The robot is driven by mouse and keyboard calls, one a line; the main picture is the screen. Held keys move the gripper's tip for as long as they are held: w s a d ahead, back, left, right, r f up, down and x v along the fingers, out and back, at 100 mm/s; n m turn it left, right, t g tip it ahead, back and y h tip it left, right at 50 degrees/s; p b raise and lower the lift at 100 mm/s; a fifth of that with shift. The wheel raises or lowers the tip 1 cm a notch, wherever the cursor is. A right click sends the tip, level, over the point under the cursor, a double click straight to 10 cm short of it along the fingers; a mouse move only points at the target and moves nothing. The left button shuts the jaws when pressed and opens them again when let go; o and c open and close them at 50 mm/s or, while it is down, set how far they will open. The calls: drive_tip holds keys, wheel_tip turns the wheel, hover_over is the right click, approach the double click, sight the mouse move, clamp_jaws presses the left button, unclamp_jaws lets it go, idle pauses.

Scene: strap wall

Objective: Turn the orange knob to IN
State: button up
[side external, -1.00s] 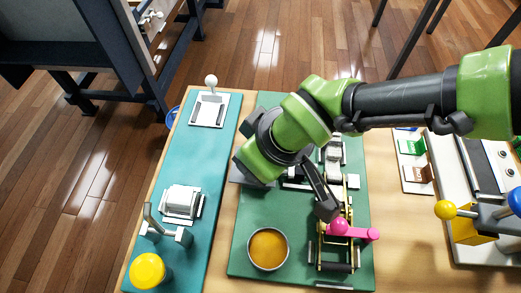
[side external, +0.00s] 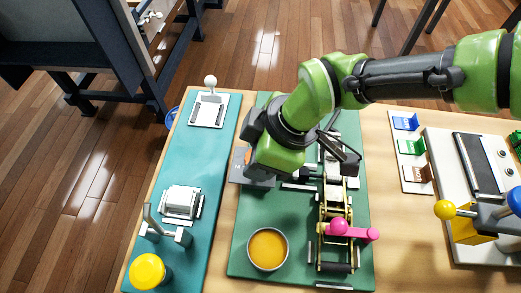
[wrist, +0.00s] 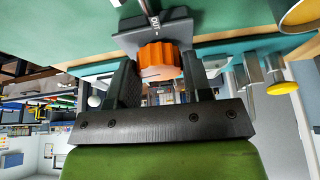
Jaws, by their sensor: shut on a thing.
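The orange knob (wrist: 156,62) sits on a dark grey mount (wrist: 155,33) in the wrist view, between the two fingers of my gripper (wrist: 160,70). My gripper is shut on the knob, one finger on each side. No IN label is readable.
On the green board stand a bowl with orange-yellow contents (side external: 268,249) and a brass-framed mechanism with a pink handle (side external: 340,228). The teal board (side external: 190,150) at left carries a lever and a yellow knob (side external: 148,271). Coloured clips (side external: 410,147) stand at right.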

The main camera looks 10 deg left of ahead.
drive_tip(key=n+g, duration=0.1)
drive_tip(key=n, duration=0.2)
drive_tip(key=n+g, duration=0.1)
drive_tip(key=n, duration=0.2)
drive_tip(key=shift+w+a, duration=0.1)
idle(0.5)
drive_tip(key=o, duration=0.9)
drive_tip(key=shift+h, duration=0.3)
drive_tip(key=v, duration=1)
drive_tip(key=shift+w, duration=0.15)
